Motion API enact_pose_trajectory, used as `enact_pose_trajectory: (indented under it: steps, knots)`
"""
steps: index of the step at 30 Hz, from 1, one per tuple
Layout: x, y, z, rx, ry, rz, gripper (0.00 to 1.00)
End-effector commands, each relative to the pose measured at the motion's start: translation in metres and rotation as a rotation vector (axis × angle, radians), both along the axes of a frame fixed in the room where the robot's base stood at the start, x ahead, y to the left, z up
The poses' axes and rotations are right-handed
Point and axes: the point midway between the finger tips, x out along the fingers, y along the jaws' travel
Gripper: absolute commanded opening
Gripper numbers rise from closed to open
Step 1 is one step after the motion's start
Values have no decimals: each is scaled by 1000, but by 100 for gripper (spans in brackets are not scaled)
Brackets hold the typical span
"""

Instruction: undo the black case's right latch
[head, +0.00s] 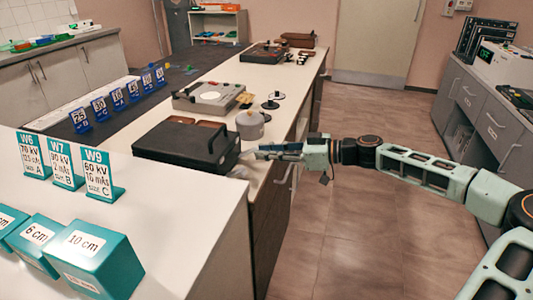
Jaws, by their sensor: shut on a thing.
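The black case (178,146) lies closed on the white counter, with its handle (217,138) on the side facing the aisle. My gripper (246,160) reaches in from the right, low against that side of the case, to the right of the handle. Its jaws are shut on the case's right latch. The latch is hidden by the fingers and too small to make out, so I cannot tell how far it is turned. The lid looks down.
A grey round pot (250,125) stands close behind my gripper. A grey device (207,97) sits beyond the case. Teal number signs (99,174) and teal blocks (92,262) stand at the near left. The aisle floor (335,225) is clear.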

Motion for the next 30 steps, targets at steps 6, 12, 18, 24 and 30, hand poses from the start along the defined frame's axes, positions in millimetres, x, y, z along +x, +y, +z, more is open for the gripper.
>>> enact_pose_trajectory:
  steps: [6,12,18,24,30]
  knots:
    - [0,0,-1,-1,1,-1,0]
    - [0,0,-1,-1,1,0,35]
    - [0,0,0,-1,1,0,35]
    - [-3,-10,2,-1,0,-1,35]
    - [-17,-46,10,-1,-1,-5,35]
